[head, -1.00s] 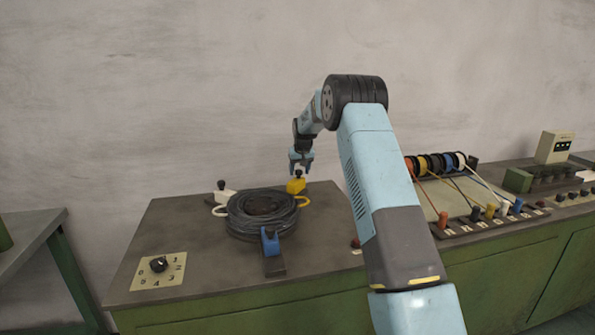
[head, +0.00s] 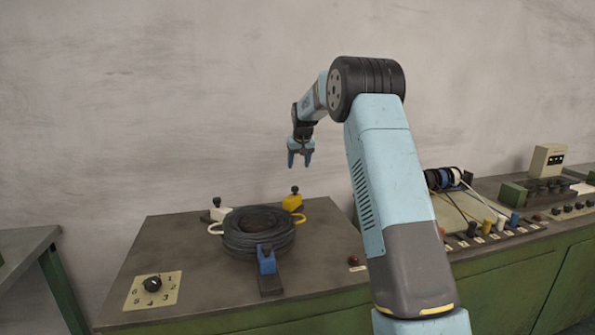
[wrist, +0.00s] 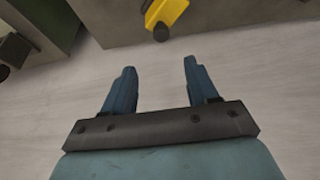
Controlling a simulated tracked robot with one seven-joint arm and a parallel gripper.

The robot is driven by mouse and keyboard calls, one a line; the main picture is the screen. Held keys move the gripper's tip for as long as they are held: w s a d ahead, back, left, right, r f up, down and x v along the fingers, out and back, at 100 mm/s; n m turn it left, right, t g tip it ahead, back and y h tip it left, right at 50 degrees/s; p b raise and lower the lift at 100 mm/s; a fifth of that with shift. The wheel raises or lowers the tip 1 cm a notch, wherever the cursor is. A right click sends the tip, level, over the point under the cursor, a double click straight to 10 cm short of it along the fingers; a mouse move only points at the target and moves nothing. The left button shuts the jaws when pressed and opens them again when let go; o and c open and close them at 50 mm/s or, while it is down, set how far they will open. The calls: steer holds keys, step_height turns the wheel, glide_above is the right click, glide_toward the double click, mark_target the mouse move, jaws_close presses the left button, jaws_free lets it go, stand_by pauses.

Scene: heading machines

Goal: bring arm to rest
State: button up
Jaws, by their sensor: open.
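My gripper (head: 300,158) is open and empty, in the air above the back edge of the green bench and pointing down. In the wrist view its two blue fingers (wrist: 157,88) stand apart with nothing between them. Below it in the head view is a yellow block with a dark knob (head: 293,202), which also shows at the top of the wrist view (wrist: 168,12). My blue arm rises at the right of centre and bends over at a black joint.
A black cable coil (head: 258,232) lies on the bench with a white clamp (head: 220,214) and a blue clamp (head: 266,260) at it. A dial plate (head: 153,290) is at the front left. A panel with coloured plugs (head: 490,222) stands at right. The air around the gripper is clear.

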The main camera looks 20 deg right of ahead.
steer(key=shift+s+r, duration=0.15)
steer(key=shift+r, duration=0.1)
steer(key=s+a+r, duration=0.1)
steer(key=s+r, duration=0.4)
steer(key=s, duration=0.5)
steer(key=s+a+r, duration=0.1)
steer(key=s+r, duration=0.4)
steer(key=s, duration=0.4)
steer(key=s+a+r, duration=0.1)
steer(key=s+r, duration=0.4)
steer(key=s, duration=0.5)
steer(key=s+f, duration=0.3)
steer(key=s, duration=1.2)
steer(key=s+a+f+t, duration=0.1)
steer(key=s+f, duration=0.3)
steer(key=s, duration=1.1)
steer(key=shift+s+a, duration=0.2)
steer(key=shift+s, duration=0.1)
